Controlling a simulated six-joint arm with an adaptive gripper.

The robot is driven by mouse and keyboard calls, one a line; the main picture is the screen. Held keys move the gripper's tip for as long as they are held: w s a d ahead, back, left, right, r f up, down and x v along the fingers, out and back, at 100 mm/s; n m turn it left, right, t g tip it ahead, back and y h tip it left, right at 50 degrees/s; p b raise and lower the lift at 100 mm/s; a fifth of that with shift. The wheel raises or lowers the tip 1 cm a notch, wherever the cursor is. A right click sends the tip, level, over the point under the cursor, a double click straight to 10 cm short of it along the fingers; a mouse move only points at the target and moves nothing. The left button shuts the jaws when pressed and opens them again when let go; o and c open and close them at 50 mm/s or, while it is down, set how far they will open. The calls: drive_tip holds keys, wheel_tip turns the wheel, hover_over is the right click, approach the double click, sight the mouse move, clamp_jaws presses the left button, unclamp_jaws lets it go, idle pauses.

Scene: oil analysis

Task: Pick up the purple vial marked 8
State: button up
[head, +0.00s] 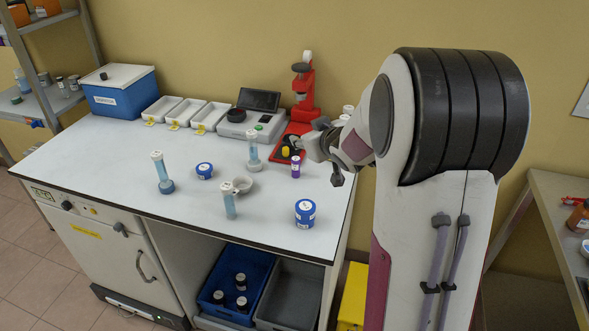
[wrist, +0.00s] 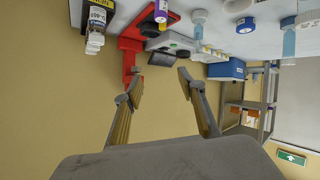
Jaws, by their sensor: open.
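The purple vial (head: 295,167) stands upright on the white worktop in the head view, just in front of the red device's base. The purple vial (wrist: 161,12) also shows at the top edge of the wrist view, which is upside down; its number is too small to read. My gripper (head: 320,160) is just right of the vial in the head view, apart from it. In the wrist view my gripper (wrist: 160,82) has its two fingers spread with nothing between them.
A red press-like device (head: 304,90) stands behind, with a small yellow item (head: 286,152) at its base. A grey scale (head: 252,125), tall blue-liquid tubes (head: 161,170), blue-lidded jars (head: 305,212) and a white dish (head: 242,184) stand to the left and front.

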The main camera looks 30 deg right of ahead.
wheel_tip(320, 180, down, 5)
drive_tip(key=w+d+y, duration=0.2)
drive_tip(key=w, duration=0.1)
drive_tip(key=n+t+y, duration=0.1)
drive_tip(key=t+y, duration=0.1)
drive_tip(key=y, duration=0.1)
approach(298, 160)
drive_tip(key=shift+x, duration=1.6)
drive_tip(key=shift+r, duration=0.2)
drive_tip(key=shift+w, duration=0.1)
drive_tip(key=shift+x, duration=1.3)
drive_tip(key=shift+f+x, duration=0.2)
drive_tip(key=shift+x, duration=2.4)
